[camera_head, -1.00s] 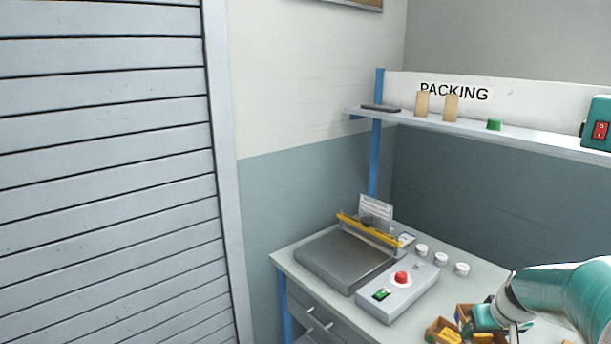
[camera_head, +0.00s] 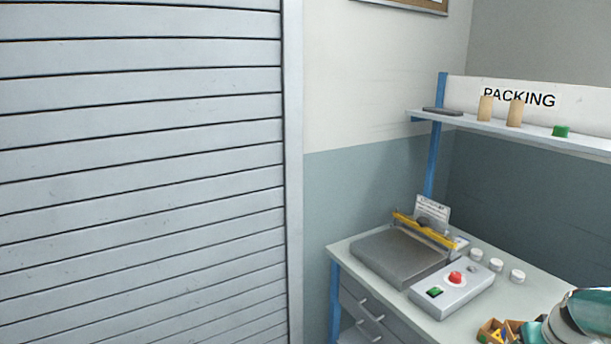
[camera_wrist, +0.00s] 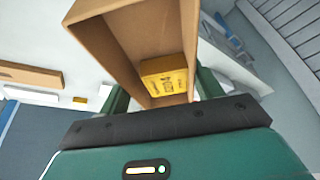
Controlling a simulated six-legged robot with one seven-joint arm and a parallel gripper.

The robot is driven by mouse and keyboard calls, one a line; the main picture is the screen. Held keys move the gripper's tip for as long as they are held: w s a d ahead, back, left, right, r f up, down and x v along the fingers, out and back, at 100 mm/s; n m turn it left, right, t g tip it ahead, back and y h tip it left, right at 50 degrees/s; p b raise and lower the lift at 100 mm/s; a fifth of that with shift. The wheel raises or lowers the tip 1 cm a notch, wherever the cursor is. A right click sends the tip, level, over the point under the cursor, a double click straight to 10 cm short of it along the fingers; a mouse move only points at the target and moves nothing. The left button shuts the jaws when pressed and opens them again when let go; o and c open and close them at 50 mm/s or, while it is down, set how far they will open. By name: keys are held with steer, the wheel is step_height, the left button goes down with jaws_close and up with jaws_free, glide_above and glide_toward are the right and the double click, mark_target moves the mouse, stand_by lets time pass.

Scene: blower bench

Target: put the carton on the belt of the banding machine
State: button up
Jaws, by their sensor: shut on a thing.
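A brown open carton (camera_wrist: 120,35) fills the upper middle of the wrist view. A yellow printed box (camera_wrist: 165,75) lies inside it. My gripper (camera_wrist: 162,95) is shut on the carton, with a green finger at either side; the carton partly hides the fingers. No belt is visible, and I cannot identify a banding machine in these views.
A packing bench (camera_head: 381,319) carries a flat grey machine (camera_head: 400,258) with a yellow bar and a control box (camera_head: 452,291). White round pieces (camera_head: 497,265) stand behind. A slatted shutter (camera_head: 140,170) fills the left.

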steer(key=w+a+f+n, duration=0.1)
steer(key=w+a+f, duration=0.4)
steer(key=a, duration=0.6)
steer(key=w+a+f+n+y, duration=0.1)
steer(key=w+a+f, duration=0.4)
steer(key=a+f, duration=0.4)
steer(key=w+a+f+n, duration=0.1)
steer(key=w+a+f, duration=0.4)
steer(key=a, duration=1)
steer(key=shift+x, duration=1)
steer(key=shift+a, duration=0.2)
steer(key=shift+w+d, duration=0.1)
steer(key=shift+w, duration=0.1)
